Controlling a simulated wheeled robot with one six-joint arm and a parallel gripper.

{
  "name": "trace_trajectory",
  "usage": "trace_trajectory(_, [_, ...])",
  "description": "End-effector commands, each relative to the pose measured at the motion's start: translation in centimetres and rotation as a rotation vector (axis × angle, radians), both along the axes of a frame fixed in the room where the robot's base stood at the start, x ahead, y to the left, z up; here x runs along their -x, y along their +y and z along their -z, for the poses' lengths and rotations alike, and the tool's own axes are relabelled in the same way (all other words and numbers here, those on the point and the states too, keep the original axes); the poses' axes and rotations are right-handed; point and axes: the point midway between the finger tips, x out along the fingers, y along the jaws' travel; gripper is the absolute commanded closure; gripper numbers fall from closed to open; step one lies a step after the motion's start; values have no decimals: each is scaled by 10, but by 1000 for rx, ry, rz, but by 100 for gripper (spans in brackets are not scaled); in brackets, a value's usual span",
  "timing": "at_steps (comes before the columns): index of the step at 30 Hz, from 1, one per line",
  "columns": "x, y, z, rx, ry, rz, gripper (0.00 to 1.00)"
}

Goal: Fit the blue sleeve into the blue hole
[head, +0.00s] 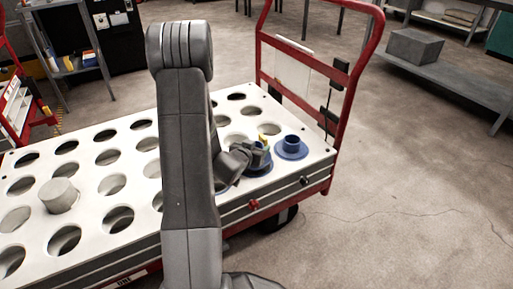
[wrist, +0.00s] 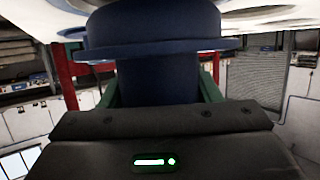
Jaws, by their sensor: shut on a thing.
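My gripper (head: 256,152) is over the right end of the white perforated top and is shut on a blue sleeve (wrist: 158,82). In the wrist view its green fingers flank the sleeve's body, and the wide flange lies close to the white surface; whether it touches is unclear. In the head view the sleeve's blue flange (head: 259,169) shows below my gripper. A similar blue flanged piece (head: 291,147) stands upright just to the right. A bit of blue rim (head: 221,188) shows beside my arm, mostly hidden. Any hole under the held sleeve is hidden.
The white top (head: 85,172) has rows of open holes and sits on a red-framed cart (head: 335,100). A light grey cylinder (head: 59,195) stands at a hole on the left. The cart's red handle rises behind the right end. Open floor lies to the right.

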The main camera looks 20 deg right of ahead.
Motion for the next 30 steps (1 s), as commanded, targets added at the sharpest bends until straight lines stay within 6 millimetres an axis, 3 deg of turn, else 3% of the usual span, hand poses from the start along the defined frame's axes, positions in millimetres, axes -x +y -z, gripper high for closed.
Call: trace_trajectory(30, [0,0,17,1,-1,0,72])
